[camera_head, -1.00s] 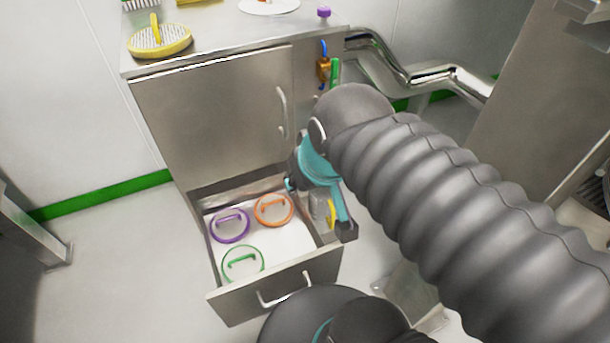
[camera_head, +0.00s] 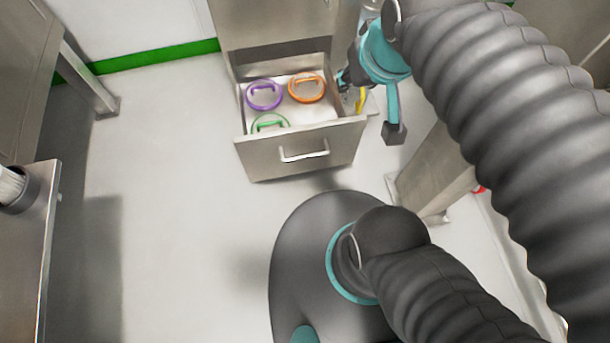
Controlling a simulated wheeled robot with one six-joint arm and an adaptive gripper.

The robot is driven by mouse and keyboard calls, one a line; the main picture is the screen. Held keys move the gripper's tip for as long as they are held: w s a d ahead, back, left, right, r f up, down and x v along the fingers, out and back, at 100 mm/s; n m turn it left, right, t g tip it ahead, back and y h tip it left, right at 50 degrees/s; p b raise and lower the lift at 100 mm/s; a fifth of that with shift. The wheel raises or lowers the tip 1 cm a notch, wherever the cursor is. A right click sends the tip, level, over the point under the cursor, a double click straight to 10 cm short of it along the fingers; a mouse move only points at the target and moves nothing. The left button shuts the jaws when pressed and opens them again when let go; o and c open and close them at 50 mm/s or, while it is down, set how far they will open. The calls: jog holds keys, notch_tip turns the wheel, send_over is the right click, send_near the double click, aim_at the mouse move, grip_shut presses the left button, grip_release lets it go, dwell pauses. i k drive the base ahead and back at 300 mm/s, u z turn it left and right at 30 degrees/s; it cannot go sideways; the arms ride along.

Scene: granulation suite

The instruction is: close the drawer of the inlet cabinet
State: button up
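The inlet cabinet (camera_head: 270,28) is a steel cabinet at the top of the view, its upper part cut off. Its drawer (camera_head: 265,157) is pulled out toward me, with a pale handle (camera_head: 304,156) on the front. Inside lie a purple ring-shaped item (camera_head: 249,98), an orange one (camera_head: 322,92) and a green one (camera_head: 257,120), each with a bar grip. My gripper (camera_head: 369,106) is at the drawer's right rear side, fingers spread and apparently empty. It is away from the handle. Whether a finger touches the drawer's side cannot be told.
Clear pale floor (camera_head: 170,200) lies in front and left of the drawer. A steel bench (camera_head: 40,235) with a white-bristled item (camera_head: 12,187) stands at the left edge. A steel post (camera_head: 435,175) stands to the right. A yellow item (camera_head: 361,100) shows beside the drawer.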

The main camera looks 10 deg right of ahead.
aim_at(322, 135)
jog(key=k, duration=0.85)
jog(key=u, duration=0.5)
jog(key=i, duration=0.95)
jog(key=u, duration=1.3)
jog(key=k, duration=1.1)
jog(key=z, duration=1.2)
